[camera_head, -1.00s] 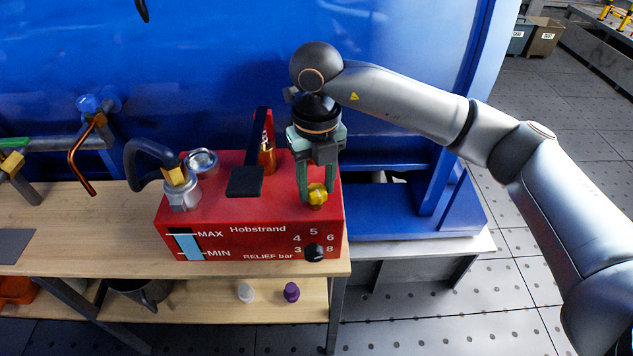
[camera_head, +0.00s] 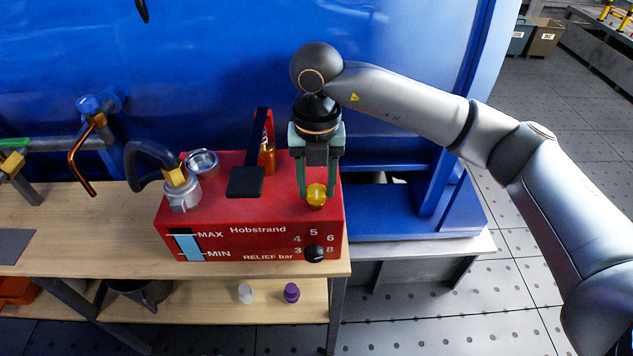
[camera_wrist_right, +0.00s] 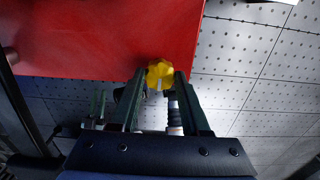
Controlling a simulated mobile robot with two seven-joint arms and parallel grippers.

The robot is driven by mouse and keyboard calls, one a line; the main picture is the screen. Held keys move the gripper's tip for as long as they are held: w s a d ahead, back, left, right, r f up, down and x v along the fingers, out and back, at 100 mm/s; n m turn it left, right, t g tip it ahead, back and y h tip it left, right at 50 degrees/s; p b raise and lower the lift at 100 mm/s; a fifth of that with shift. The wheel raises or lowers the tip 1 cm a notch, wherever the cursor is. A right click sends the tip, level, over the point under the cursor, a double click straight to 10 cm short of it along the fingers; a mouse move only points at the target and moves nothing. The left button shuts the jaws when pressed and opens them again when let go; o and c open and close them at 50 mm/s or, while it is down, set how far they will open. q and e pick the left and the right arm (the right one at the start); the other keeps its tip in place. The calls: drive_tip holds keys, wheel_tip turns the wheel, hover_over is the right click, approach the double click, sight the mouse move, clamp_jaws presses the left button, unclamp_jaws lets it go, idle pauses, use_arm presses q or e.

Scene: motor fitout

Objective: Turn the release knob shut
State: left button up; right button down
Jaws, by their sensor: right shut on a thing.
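The yellow release knob (camera_head: 316,195) sits on the top right of the red Hobstrand pump box (camera_head: 240,215). My right gripper (camera_head: 316,192) reaches down from above, with one finger on each side of the knob, shut on it. In the right wrist view the lobed yellow knob (camera_wrist_right: 160,74) lies between the fingertips (camera_wrist_right: 159,80), at the edge of the red box top. The knob's underside is hidden. My left gripper is not in view.
A black lever pad (camera_head: 245,182), a round gauge (camera_head: 202,162) and a hose fitting (camera_head: 181,190) stand on the box. A black relief dial (camera_head: 314,253) is on its front. The wooden bench (camera_head: 90,235) holds the box; a blue panel (camera_head: 210,70) rises behind.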

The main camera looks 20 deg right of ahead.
sight(317, 191)
drive_tip(key=shift+c, duration=1.9)
unclamp_jaws()
wheel_tip(317, 191, up, 13)
drive_tip(key=p, duration=0.1)
drive_tip(key=shift+f, duration=0.2)
drive_tip(key=shift+s+f, duration=0.1)
